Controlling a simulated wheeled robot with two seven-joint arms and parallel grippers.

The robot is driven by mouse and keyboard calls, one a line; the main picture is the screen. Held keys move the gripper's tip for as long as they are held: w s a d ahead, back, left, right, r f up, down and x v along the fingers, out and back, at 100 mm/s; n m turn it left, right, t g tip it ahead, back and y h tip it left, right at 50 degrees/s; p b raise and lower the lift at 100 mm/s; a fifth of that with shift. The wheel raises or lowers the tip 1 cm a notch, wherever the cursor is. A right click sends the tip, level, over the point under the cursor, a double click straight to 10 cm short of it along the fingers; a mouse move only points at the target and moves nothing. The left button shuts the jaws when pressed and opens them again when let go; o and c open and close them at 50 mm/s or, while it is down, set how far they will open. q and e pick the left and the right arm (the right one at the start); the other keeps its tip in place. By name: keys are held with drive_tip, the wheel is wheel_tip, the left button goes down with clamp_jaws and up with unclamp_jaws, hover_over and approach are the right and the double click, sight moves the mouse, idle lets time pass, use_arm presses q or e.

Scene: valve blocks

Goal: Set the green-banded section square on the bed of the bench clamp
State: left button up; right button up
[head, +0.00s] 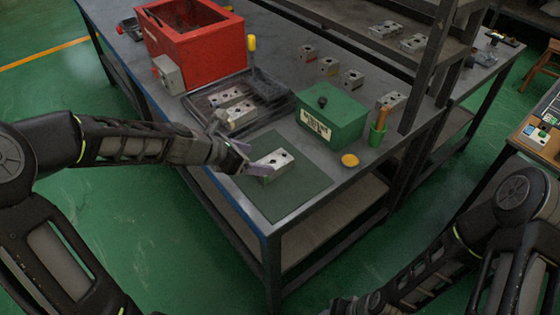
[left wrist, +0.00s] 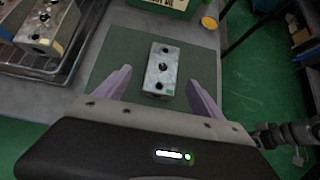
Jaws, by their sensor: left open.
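A grey metal valve block (head: 272,162) with dark holes lies on the dark green mat (head: 285,200) near the bench edge. In the left wrist view this block (left wrist: 161,68) shows a small green mark at its near right corner. My left gripper (head: 250,159) is open at the block's left end. In the left wrist view its two purple fingers stand either side of the block's near end, with gaps visible. I cannot pick out the bench clamp for certain in either view. My right arm shows at the lower right, but its gripper is not visible.
A dark tray (head: 281,104) with several blocks lies behind the mat. A green box (head: 332,117), a green cup (head: 377,134) and a yellow dish (head: 349,160) stand right of it. A red bin (head: 190,40) stands at the back left. The mat's front is clear.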

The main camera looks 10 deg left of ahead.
sight(272, 162)
use_arm(q)
drive_tip(key=shift+s, duration=0.1)
drive_tip(key=shift+x, duration=1.3)
drive_tip(key=shift+d, duration=0.1)
drive_tip(key=p+x, duration=0.1)
drive_tip(key=x, duration=0.4)
drive_tip(key=shift+d, duration=0.15)
clamp_jaws()
idle(0.4)
drive_tip(key=shift+r, duration=0.1)
